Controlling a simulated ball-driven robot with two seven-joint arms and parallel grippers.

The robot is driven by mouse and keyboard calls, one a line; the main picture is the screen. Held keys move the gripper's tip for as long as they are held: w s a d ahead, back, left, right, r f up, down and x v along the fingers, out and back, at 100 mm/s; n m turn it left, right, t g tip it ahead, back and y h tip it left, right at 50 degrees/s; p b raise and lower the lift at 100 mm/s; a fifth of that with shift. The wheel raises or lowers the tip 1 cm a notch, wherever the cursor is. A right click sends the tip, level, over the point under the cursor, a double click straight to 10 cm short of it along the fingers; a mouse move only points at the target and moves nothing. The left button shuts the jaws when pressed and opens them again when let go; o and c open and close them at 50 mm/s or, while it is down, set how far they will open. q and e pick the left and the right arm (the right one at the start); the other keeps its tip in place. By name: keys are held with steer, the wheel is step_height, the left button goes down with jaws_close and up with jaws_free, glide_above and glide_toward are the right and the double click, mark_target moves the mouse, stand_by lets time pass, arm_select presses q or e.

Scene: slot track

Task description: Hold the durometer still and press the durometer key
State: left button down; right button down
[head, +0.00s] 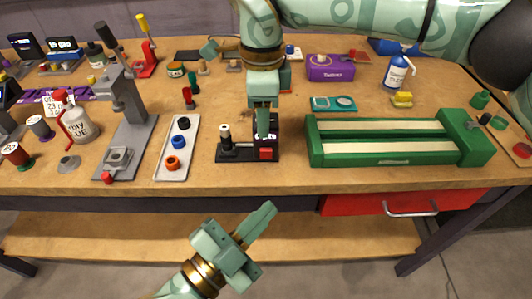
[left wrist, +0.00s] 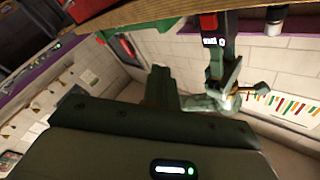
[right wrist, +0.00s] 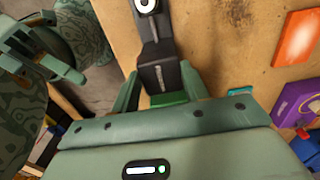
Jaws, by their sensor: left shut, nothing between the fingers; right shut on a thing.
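The durometer (head: 235,151) is a black device standing on the table near its front edge, with a small post at its left and a taller block at its right. Its red key (head: 265,154) faces the front edge; the key also shows in the left wrist view (left wrist: 208,21). My right gripper (head: 263,133) comes down from above and is shut on the durometer's block; the right wrist view shows the durometer (right wrist: 157,55) between its fingers. My left gripper (head: 268,212) is shut and empty, in front of and below the table edge, apart from the key.
A white tray (head: 188,125) with coloured rings lies left of the durometer. A grey stand (head: 133,135) is farther left. A long green fixture (head: 383,158) lies to the right. A red drawer (head: 345,203) is under the tabletop. The space before the durometer is free.

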mark_target(260, 184)
arm_select(q)
steer(key=shift+w, duration=4.4)
steer(key=shift+w, duration=0.15)
steer(key=shift+w, duration=0.25)
steer(key=shift+w, duration=0.6)
steer(key=shift+s, duration=1)
steer(key=shift+s, duration=2.55)
